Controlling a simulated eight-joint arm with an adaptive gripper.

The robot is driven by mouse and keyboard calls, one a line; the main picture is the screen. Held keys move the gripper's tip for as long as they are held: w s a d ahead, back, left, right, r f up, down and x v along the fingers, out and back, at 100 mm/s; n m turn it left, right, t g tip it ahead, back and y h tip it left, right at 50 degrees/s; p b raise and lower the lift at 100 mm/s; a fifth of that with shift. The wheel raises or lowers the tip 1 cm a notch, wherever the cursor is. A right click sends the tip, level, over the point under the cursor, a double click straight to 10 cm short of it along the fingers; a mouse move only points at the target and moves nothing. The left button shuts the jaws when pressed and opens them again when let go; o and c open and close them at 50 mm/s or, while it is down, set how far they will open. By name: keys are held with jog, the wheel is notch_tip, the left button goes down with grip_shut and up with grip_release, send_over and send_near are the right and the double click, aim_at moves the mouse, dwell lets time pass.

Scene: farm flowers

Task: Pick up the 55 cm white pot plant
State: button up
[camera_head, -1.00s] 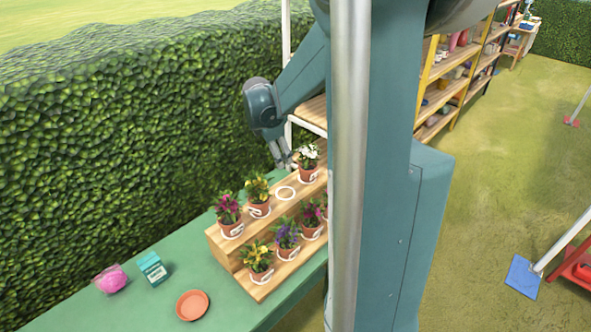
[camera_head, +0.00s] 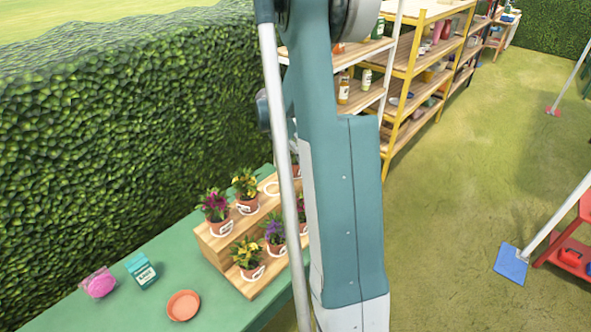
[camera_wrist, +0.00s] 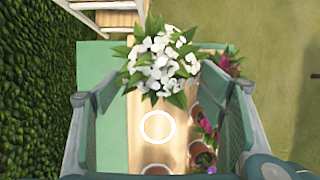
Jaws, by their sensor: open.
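The white-flowered plant (camera_wrist: 160,62) has a dense cluster of white blooms and green leaves. In the wrist view it is at the upper middle, between and just ahead of the fingertips of my gripper (camera_wrist: 163,85). My gripper is open, with one finger on each side and nothing visibly held. The flowers hide the plant's pot. In the head view, my arm covers the gripper fingers and nearly all of this plant.
A wooden stepped stand (camera_head: 215,248) holds several other potted flowers on the green table (camera_head: 110,318). An empty white ring (camera_wrist: 158,125) marks the stand. A terracotta saucer (camera_head: 183,306), teal box (camera_head: 141,271) and pink item (camera_head: 99,283) lie at left. A hedge (camera_head: 110,130) runs behind.

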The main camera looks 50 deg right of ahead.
aim_at(296, 164)
jog(key=shift+x, duration=1.25)
jog(key=shift+f, duration=0.1)
jog(key=shift+x, duration=2.55)
jog(key=shift+w, duration=0.1)
jog(key=c, duration=1.2)
jog(key=shift+r, duration=5.05)
